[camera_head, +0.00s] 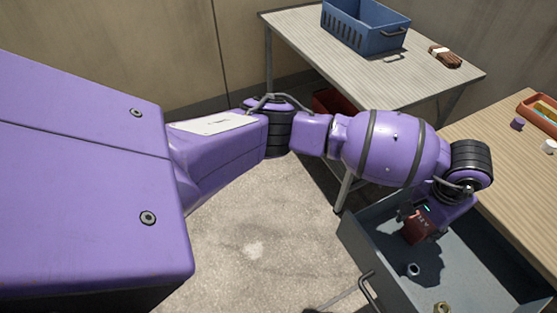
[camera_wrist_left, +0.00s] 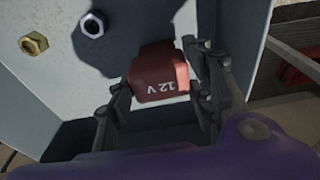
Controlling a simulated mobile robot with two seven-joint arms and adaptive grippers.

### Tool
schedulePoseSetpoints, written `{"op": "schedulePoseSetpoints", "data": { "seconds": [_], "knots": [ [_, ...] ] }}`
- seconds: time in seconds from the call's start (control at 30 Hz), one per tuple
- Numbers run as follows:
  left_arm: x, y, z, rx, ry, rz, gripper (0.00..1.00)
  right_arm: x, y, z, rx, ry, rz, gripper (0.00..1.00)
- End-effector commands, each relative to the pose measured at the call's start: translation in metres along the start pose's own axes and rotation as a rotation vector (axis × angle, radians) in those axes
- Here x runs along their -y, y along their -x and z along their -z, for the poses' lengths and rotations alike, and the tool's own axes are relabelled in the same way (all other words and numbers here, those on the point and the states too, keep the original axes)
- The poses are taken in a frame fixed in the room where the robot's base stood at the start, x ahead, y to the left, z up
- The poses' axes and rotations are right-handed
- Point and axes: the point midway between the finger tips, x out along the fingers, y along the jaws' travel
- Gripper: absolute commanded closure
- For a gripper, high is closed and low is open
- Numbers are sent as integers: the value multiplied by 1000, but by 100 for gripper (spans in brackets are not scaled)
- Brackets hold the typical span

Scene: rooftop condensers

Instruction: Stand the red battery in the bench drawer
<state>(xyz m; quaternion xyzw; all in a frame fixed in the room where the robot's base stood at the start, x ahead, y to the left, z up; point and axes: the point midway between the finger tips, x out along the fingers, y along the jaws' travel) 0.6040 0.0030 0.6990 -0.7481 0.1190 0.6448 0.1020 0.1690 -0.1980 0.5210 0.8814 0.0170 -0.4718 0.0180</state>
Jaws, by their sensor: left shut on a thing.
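The red battery (camera_head: 417,228) is inside the open bench drawer (camera_head: 460,272) in the head view, beneath my left wrist. My left gripper (camera_head: 412,216) reaches down into the drawer and is shut on the battery. Whether the battery's base touches the drawer floor (camera_wrist_left: 135,35) is hard to tell. My right gripper is not in view.
A silver nut (camera_head: 413,269) and a brass nut (camera_head: 442,307) lie on the drawer floor. The wooden bench (camera_head: 500,165) is at right, with a red tray (camera_head: 540,112) and small items. A grey table (camera_head: 330,45) behind holds a blue crate (camera_head: 362,28) and a brown object (camera_head: 444,56).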

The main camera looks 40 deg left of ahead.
Motion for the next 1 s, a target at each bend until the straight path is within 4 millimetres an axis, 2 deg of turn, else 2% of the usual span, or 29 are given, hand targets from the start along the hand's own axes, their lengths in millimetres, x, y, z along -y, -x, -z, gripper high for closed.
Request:
{"op": "schedulePoseSetpoints", "data": {
  "seconds": [0.07,0.1,0.23,0.53,0.67,0.77,1.0],
  "knots": [
    [0,-1,1,-2,-1,0,87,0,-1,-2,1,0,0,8],
    [0,-2,0,-1,0,1,49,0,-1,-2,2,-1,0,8],
    [0,0,1,-2,-1,1,33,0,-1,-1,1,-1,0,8],
    [0,1,2,-4,-1,1,33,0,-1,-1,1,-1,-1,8],
    [0,10,3,-6,-1,0,33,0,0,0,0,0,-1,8],
    [1,26,4,-9,-3,3,33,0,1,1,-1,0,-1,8],
    [0,79,4,-10,-3,2,33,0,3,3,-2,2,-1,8]
  ]
}}
